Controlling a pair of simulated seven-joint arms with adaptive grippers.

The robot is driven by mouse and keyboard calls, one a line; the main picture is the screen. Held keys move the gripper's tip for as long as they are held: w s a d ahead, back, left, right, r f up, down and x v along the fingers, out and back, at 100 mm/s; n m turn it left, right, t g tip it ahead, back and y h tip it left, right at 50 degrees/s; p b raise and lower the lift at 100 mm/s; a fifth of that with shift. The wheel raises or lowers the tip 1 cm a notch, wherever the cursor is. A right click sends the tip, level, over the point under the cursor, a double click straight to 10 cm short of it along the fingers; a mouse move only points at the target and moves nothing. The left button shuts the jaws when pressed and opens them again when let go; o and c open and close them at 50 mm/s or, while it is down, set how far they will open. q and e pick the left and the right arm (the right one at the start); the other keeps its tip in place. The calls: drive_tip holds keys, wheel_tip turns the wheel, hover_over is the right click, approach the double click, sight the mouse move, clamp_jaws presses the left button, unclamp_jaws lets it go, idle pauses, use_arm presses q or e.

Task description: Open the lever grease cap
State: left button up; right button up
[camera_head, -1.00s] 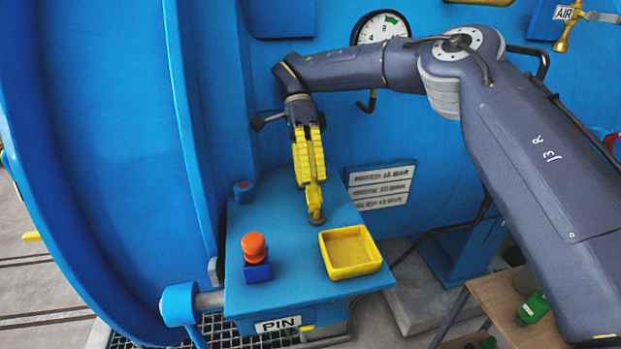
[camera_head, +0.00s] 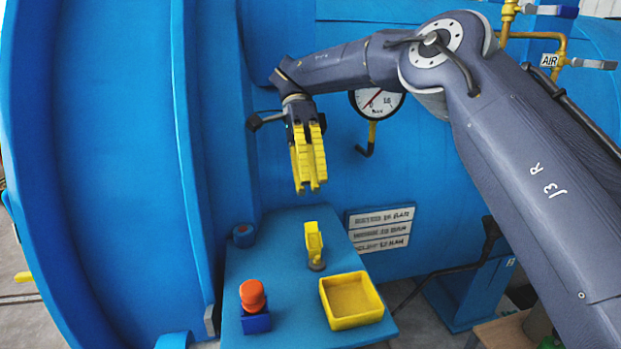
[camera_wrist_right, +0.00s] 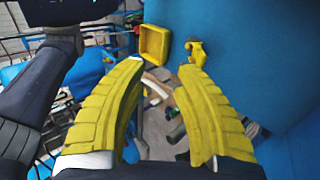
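The lever grease cap, a yellow lever on a small grey round base (camera_head: 314,243), stands upright on the blue shelf (camera_head: 280,260) in the head view. It also shows in the right wrist view, at the top just right of the fingertips (camera_wrist_right: 197,52). My right gripper (camera_head: 308,190) hangs above the cap, fingers pointing down, with a clear gap between fingertips and lever. In the right wrist view its two yellow fingers (camera_wrist_right: 162,67) are apart, with nothing between them. My left gripper is not in view.
An open yellow tray (camera_head: 337,322) lies in front of the cap, and an orange-red knob on a blue block (camera_head: 254,297) stands to its left. A small blue cylinder (camera_head: 243,236) is at the back left. The blue vessel wall with a pressure gauge (camera_head: 377,102) rises behind.

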drive_tip(key=shift+r, duration=0.3)
idle(0.4)
